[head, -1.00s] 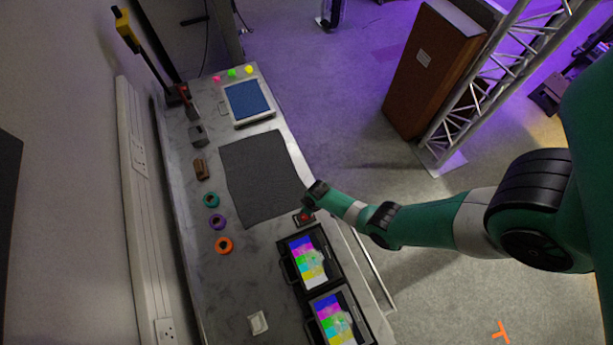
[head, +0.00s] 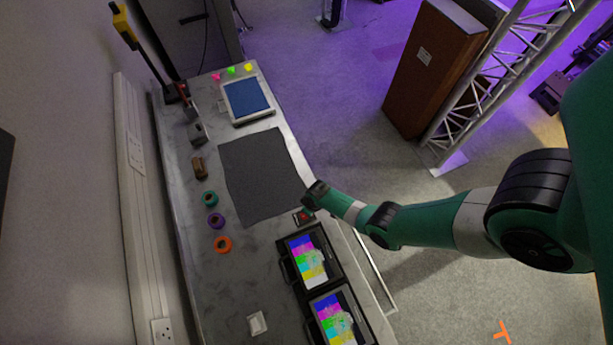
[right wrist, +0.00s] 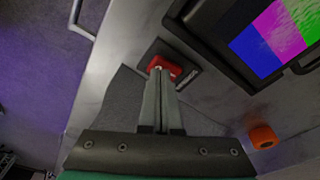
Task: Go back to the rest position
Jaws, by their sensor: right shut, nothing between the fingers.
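My right gripper (head: 309,206) is over the near edge of the long grey table (head: 185,240), just above a small dark box with a red top (head: 302,218). In the right wrist view its two fingers (right wrist: 161,76) are closed together with nothing between them. The tips overlap the red top (right wrist: 165,66) in the picture; I cannot tell whether they touch it. My left gripper is in neither view.
Two monitors with colour bars (head: 287,270) stand beside the red-topped box. A dark cloth (head: 258,175), a blue-topped tray (head: 246,98) and tape rolls, including an orange one (head: 222,244), lie on the table. A brown cabinet (head: 425,75) stands on the open floor.

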